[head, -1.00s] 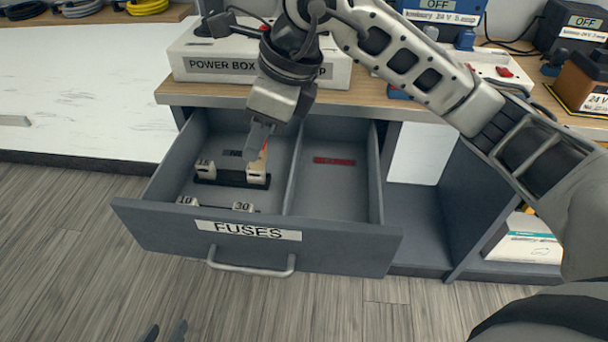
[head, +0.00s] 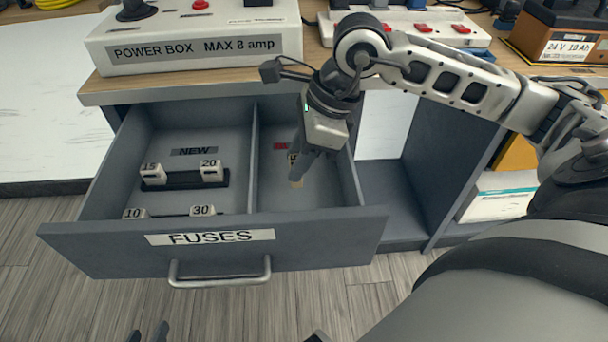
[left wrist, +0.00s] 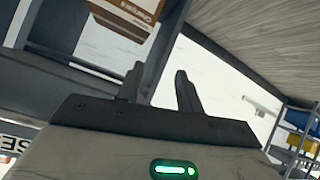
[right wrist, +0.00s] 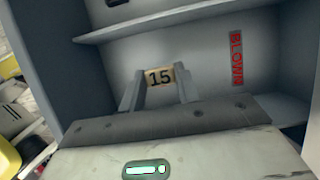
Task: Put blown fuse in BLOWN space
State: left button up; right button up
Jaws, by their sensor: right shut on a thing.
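The open drawer (head: 315,240) marked FUSES has two compartments. My right gripper (head: 296,172) reaches down into the right compartment, in front of the red BLOWN label (head: 281,146), which is partly hidden. It is shut on a pale tan fuse (right wrist: 160,77) marked 15, held between its fingertips in the right wrist view. The BLOWN label (right wrist: 236,58) shows to the right of the fuse there. I cannot tell whether the fuse touches the drawer floor. My left gripper (head: 154,332) is at the bottom edge, away from the drawer; the left wrist view shows its fingers (left wrist: 160,88) apart and empty.
The left compartment has a NEW label (head: 194,151) and fuses marked 15 (head: 152,172), 20 (head: 212,171), 10 (head: 136,213) and 30 (head: 202,210). A divider (head: 253,165) separates the compartments. A power box (head: 195,45) stands on the worktop above.

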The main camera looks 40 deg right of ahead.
jog(key=shift+s+d+f, duration=0.15)
jog(key=shift+d+f, duration=0.2)
jog(key=shift+f, duration=0.15)
notch_tip(320, 180, down, 2)
jog(key=shift+f+b, duration=0.2)
jog(key=shift+b, duration=0.25)
jog(key=shift+f, duration=0.4)
pick_arm(q)
jog(key=shift+d+r+t, duration=0.2)
jog(key=shift+r+t, duration=0.1)
pick_arm(e)
jog(key=shift+f, duration=0.15)
jog(key=o, duration=0.9)
pick_arm(q)
jog(key=shift+r, duration=0.15)
pick_arm(e)
jog(key=shift+o, duration=0.4)
pick_arm(q)
jog(key=shift+r, duration=0.1)
